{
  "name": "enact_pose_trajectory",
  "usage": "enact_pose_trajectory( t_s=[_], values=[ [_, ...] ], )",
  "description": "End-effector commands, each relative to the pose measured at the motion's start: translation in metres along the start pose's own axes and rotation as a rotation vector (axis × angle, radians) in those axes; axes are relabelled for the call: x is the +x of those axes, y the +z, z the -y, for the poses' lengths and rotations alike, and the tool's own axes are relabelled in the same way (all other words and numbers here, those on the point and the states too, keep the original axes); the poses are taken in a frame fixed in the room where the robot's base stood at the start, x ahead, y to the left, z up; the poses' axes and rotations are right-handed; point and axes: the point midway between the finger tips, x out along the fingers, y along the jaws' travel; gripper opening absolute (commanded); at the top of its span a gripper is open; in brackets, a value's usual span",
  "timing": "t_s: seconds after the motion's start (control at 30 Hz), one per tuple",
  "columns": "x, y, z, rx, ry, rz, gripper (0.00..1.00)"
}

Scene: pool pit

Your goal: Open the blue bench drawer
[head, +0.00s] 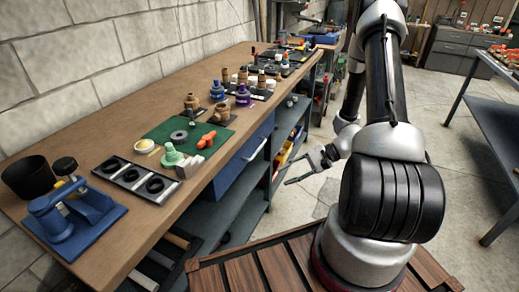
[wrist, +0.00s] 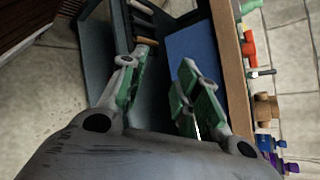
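The blue bench drawer (head: 232,170) sits under the wooden top of the workbench (head: 150,215). Its blue front looks flush with the bench, and a pale bar that appears to be its handle (head: 256,149) runs along it. The blue front also shows in the wrist view (wrist: 193,52), beyond my fingers. My gripper (head: 302,170) is in front of the bench, to the right of the drawer, apart from it. In the wrist view my gripper (wrist: 158,78) has its two green-padded fingers spread, with nothing between them. The handle is not clear in the wrist view.
The bench top holds a blue vise (head: 72,215), a black tray (head: 138,178), a green mat (head: 190,135) and several small items. Open shelves (head: 225,220) lie under the drawer. A blue-grey table (head: 497,125) stands at right. The floor between is clear.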

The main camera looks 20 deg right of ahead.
Motion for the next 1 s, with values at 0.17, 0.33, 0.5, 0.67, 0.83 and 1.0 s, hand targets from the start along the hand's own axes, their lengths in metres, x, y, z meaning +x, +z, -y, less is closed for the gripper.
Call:
enact_pose_trajectory(
  t_s=[0.17,0.33,0.5,0.67,0.83,1.0],
  values=[
    [0.027,-0.070,0.018,-0.080,-0.255,-0.132,0.32],
    [0.015,-0.123,0.076,-0.325,-0.420,-0.349,0.32],
    [0.007,-0.134,0.098,-0.505,-0.458,-0.456,0.32],
    [0.013,-0.135,0.102,-0.572,-0.445,-0.466,0.32],
    [0.036,-0.142,0.116,-0.572,-0.443,-0.464,0.32],
    [0.057,-0.150,0.130,-0.570,-0.444,-0.464,0.32]
  ],
)
